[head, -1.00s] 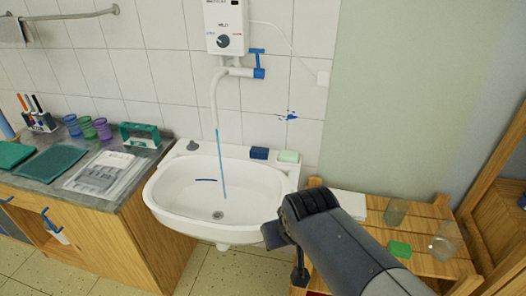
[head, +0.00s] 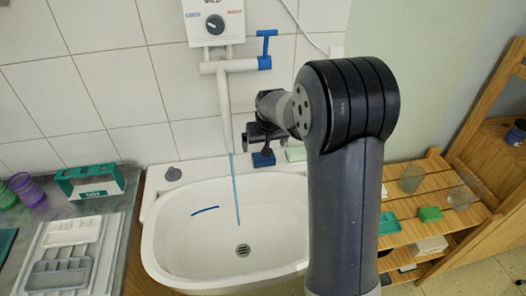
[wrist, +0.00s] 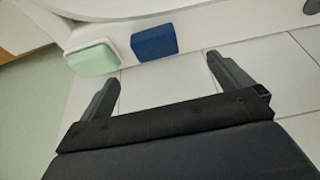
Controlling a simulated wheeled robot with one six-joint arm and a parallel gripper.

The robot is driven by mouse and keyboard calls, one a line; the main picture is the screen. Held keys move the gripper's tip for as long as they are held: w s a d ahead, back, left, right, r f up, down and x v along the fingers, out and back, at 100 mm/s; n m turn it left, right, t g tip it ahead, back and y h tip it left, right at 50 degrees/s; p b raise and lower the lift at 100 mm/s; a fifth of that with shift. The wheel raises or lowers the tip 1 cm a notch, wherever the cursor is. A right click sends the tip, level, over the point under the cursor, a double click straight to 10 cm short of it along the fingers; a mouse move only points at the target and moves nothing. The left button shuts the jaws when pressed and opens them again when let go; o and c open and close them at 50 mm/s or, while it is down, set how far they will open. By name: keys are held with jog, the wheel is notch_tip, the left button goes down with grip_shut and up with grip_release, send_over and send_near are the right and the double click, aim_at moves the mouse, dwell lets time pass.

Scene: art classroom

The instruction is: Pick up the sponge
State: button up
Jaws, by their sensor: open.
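A dark blue block (head: 263,160), which looks like the sponge, sits on the back rim of the white sink (head: 190,272). It also shows in the wrist view (wrist: 154,42), just beyond the fingertips and roughly between them, with a visible gap. My gripper (head: 264,140) is at the sink's back edge, in front of the block's upper part in the head view. In the wrist view, my gripper (wrist: 162,68) is open and empty. A pale green bar (wrist: 92,59) lies beside the block.
The tiled wall (head: 110,90) is close behind the sink. A tap pipe (head: 226,110) with a stream of water stands left of my gripper. A wooden shelf (head: 455,215) at right holds glasses and a green block (head: 430,214). A counter with trays is at left.

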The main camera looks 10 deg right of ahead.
aim_at(263, 160)
jog(key=x, duration=0.6)
jog(key=shift+w+d+p, duration=0.1)
jog(key=shift+w+p, duration=0.25)
jog(key=shift+d+p+x, duration=0.2)
jog(key=shift+p+x, duration=0.15)
jog(key=shift+x, duration=0.95)
jog(key=shift+d+p+x, duration=0.2)
jog(key=shift+p+x, duration=0.15)
jog(key=shift+x, duration=0.95)
jog(key=shift+s, duration=0.1)
jog(key=c, duration=1)
notch_tip(263, 160, up, 10)
jog(key=shift+b, duration=0.75)
jog(key=shift+c, duration=0.2)
